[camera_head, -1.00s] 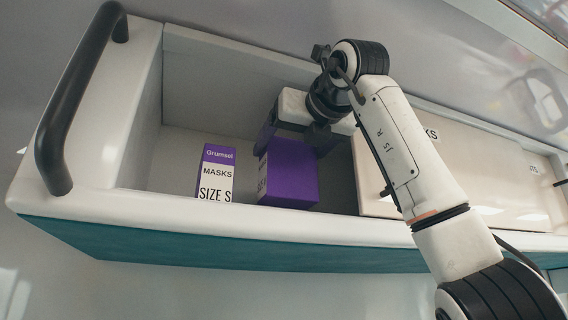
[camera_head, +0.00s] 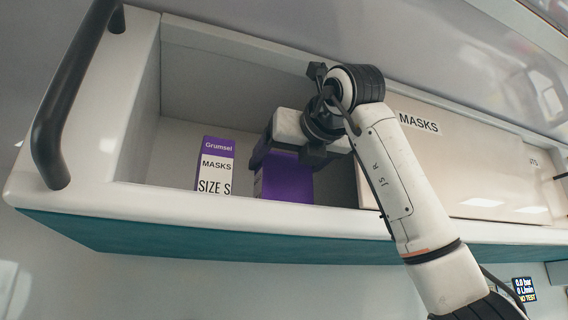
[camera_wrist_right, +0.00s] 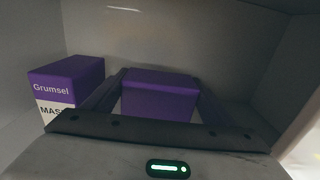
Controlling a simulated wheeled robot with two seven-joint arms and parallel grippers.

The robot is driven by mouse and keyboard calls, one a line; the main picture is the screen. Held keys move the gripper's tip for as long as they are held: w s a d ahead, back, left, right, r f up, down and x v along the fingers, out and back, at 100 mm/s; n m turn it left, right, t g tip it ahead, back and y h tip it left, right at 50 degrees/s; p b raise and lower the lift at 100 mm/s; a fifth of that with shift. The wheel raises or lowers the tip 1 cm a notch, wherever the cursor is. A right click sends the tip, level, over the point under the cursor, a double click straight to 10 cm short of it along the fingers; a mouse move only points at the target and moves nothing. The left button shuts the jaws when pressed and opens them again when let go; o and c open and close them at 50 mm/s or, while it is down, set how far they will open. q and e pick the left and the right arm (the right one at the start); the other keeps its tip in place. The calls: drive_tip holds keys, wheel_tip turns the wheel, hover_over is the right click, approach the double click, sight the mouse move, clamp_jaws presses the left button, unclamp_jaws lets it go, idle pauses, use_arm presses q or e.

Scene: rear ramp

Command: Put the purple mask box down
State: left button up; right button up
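The purple mask box (camera_head: 285,182) stands on the floor of the open compartment. Its upper part is hidden behind my right gripper (camera_head: 292,158). In the right wrist view the purple box (camera_wrist_right: 160,98) lies between the two fingers of my right gripper (camera_wrist_right: 160,85). A finger runs along each side, and a narrow gap shows beside the box at the left, so the gripper looks open around it. A second mask box (camera_head: 215,167), purple and white with "Grumsel MASKS SIZE S", stands upright just left of it; it also shows in the wrist view (camera_wrist_right: 66,85). My left gripper is not in view.
The compartment (camera_head: 140,204) has a pale front rim and raised walls. A closed beige lid marked MASKS (camera_head: 465,170) covers the part to the right. A black handle (camera_head: 75,90) rises at the left end. Free floor is left of the boxes.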

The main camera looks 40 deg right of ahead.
drive_tip(key=o, duration=0.4)
drive_tip(key=shift+o, duration=0.2)
drive_tip(key=b+v, duration=0.3)
drive_tip(key=v, duration=0.9)
